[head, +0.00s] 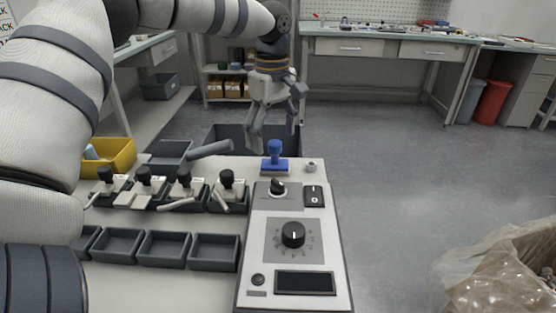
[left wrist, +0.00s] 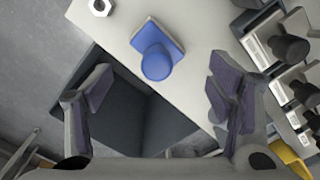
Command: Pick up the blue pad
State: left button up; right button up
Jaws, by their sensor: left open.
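The blue pad (head: 275,164) is a flat blue base with a blue knob on top. It stands upright near the far edge of the white table, behind the control box. In the left wrist view the blue pad (left wrist: 157,50) lies ahead of the jaws, on the white surface. My left gripper (head: 274,135) is above and around the far table edge, pointing down. In the left wrist view its two fingers (left wrist: 158,95) are wide apart with nothing between them. My right gripper does not show.
A control box (head: 319,254) with a dial stands close in front of the pad. A metal nut (head: 310,166) is to the pad's right. Black-knobbed stamps (head: 144,185), small grey trays (head: 165,261) and a yellow bin (head: 121,157) are to the left. A dark bin (left wrist: 125,115) is beyond the table edge.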

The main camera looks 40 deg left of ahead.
aim_at(275, 163)
pick_arm(q)
notch_tip(275, 163, down, 7)
jog(key=shift+w+d+r, duration=0.1)
jog(key=shift+w, duration=0.05)
jog(key=c, duration=1.6)
